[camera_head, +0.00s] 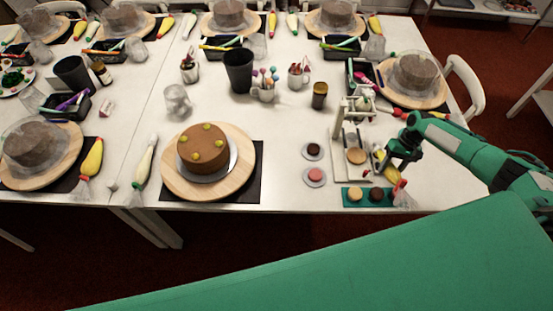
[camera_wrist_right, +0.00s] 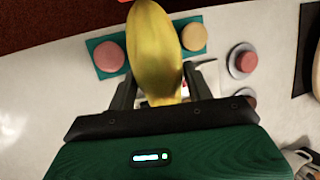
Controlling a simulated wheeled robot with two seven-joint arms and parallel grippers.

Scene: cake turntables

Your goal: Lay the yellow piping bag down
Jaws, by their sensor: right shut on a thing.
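My right gripper (camera_head: 393,160) is shut on a yellow piping bag (camera_head: 389,172) at the table's front right. The bag hangs tilted, with its red collar and pale frilled end (camera_head: 404,196) toward the front edge. In the right wrist view the yellow bag (camera_wrist_right: 153,45) stands between the two fingers (camera_wrist_right: 153,95), its red part cut off at the top. It covers part of the teal tray (camera_wrist_right: 96,45). Whether the bag touches the table or tray is unclear. My left gripper is not in view.
The teal tray (camera_head: 346,204) holds small round cakes beside the bag. A white stand (camera_head: 337,160) is just left of the gripper. Two small discs (camera_head: 314,182) with cakes lie further left. A brown cake (camera_head: 203,150) sits on a wooden turntable (camera_head: 176,184).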

